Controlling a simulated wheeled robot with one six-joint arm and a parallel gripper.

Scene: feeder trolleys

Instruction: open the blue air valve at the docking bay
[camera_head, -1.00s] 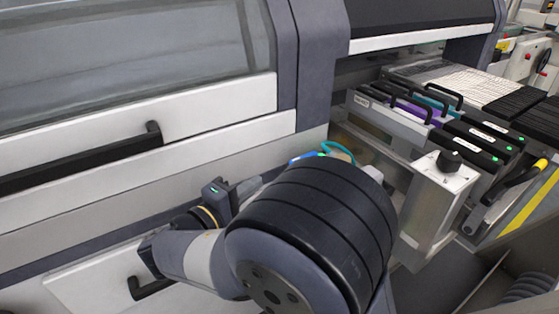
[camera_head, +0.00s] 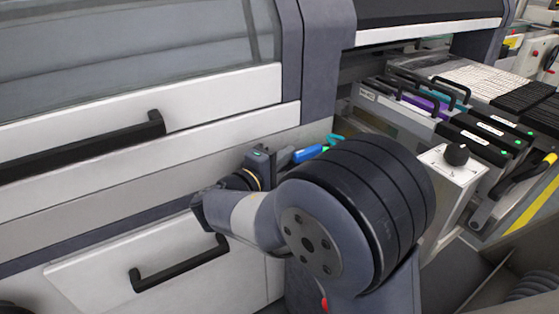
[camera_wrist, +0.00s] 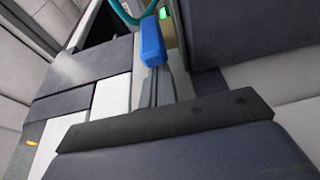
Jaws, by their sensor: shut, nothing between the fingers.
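The blue valve handle (camera_head: 307,154) shows in the head view low against the machine's front, beside a teal hose (camera_head: 335,138). In the wrist view the blue handle (camera_wrist: 152,43) stands at the top centre, just beyond my fingers, with the teal hose (camera_wrist: 121,11) above it. My gripper (camera_head: 288,156) is shut and empty, its tips pointing at the near end of the handle. In the wrist view my gripper (camera_wrist: 160,80) reaches up to the handle's lower end; I cannot tell whether they touch. My arm hides the valve's surroundings at the lower right.
A small green light (camera_wrist: 163,13) glows beside the handle. A grey box with a black knob (camera_head: 457,154) stands to the right, before a trolley of feeders (camera_head: 490,137). A black drawer handle (camera_head: 180,263) sticks out below my wrist. The white machine front is close behind my arm.

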